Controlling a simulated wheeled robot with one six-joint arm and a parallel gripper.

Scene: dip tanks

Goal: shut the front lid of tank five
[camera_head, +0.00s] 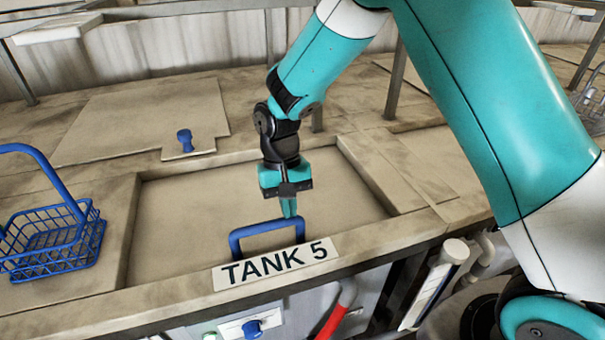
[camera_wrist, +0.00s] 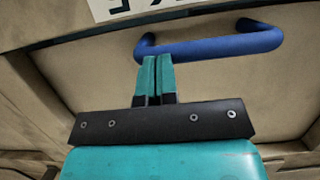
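The front lid of tank five (camera_head: 190,220) is a beige panel lying flat within its recessed frame behind the "TANK 5" label (camera_head: 275,263). No tank interior shows. Its blue bar handle (camera_head: 265,228) stands near the front edge and also shows in the wrist view (camera_wrist: 215,46). My gripper (camera_head: 289,215) points down over the lid at the handle's right part. In the wrist view its two teal fingers (camera_wrist: 155,62) are together, with only a thin line between them, and overlap the handle's left end. No handle bar shows between them; whether they touch it is unclear.
A blue wire basket (camera_head: 50,245) stands on the deck at left. A rear lid (camera_head: 140,120) with a blue knob (camera_head: 185,139) lies behind. Metal rails and posts run along the back. A red lever (camera_head: 333,320) and a blue knob (camera_head: 252,328) are on the front below.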

